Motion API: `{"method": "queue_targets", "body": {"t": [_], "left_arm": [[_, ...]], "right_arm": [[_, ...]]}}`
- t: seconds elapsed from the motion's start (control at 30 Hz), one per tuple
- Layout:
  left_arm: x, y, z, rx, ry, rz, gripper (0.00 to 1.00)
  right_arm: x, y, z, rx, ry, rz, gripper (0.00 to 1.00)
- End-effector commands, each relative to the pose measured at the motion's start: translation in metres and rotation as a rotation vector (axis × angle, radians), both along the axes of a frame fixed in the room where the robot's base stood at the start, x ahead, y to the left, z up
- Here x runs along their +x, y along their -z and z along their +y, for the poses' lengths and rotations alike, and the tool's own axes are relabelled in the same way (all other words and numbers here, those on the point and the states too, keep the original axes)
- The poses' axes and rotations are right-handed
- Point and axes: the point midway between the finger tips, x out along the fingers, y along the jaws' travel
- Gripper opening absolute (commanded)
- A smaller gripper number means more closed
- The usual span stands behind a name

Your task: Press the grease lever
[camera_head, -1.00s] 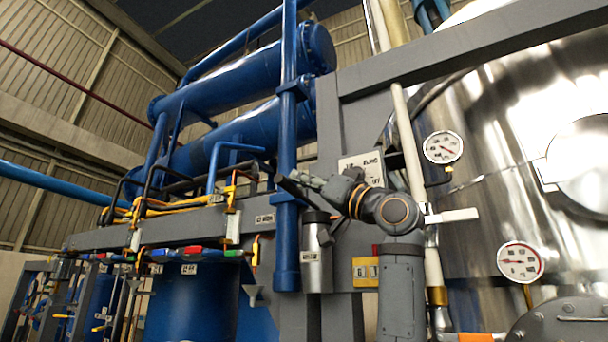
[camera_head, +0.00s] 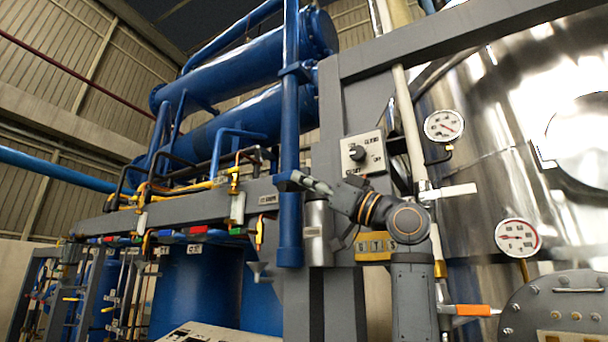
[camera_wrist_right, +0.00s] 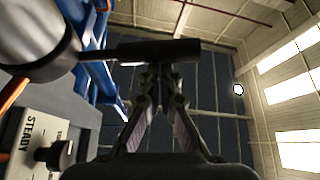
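A small silver cylinder (camera_head: 318,232) with a label is mounted on the grey frame beside the blue vertical pipe. A silver cylinder also shows at the upper left of the right wrist view (camera_wrist_right: 38,38). From it a dark bar (camera_wrist_right: 158,51), which looks like the grease lever, extends across the view. My right gripper (camera_head: 303,181) is at the top of the cylinder in the head view. In the wrist view its fingers (camera_wrist_right: 161,78) converge and look shut, with their tips by the bar; contact cannot be told. My left gripper is not in view.
A white switch plate with a black knob (camera_head: 361,153) is right of my gripper. The blue vertical pipe (camera_head: 290,130) is close on its left.

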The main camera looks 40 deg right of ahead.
Motion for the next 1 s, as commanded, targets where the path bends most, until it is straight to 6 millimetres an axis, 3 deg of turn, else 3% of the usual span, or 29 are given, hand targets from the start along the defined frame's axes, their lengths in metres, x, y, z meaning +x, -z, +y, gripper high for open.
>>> {"method": "queue_targets", "body": {"t": [0.1,0.43,0.83,1.0], "left_arm": [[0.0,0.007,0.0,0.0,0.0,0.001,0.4],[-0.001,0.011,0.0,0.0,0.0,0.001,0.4],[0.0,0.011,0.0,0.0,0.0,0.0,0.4],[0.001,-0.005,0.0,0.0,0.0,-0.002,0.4]], "right_arm": [[0.002,0.011,-0.001,0.0,-0.002,0.005,0.0],[0.004,0.018,-0.004,0.0,-0.001,0.007,0.0],[0.005,0.019,-0.004,0.0,-0.001,0.011,0.0],[0.008,0.005,0.001,0.0,-0.003,0.01,0.0]]}}
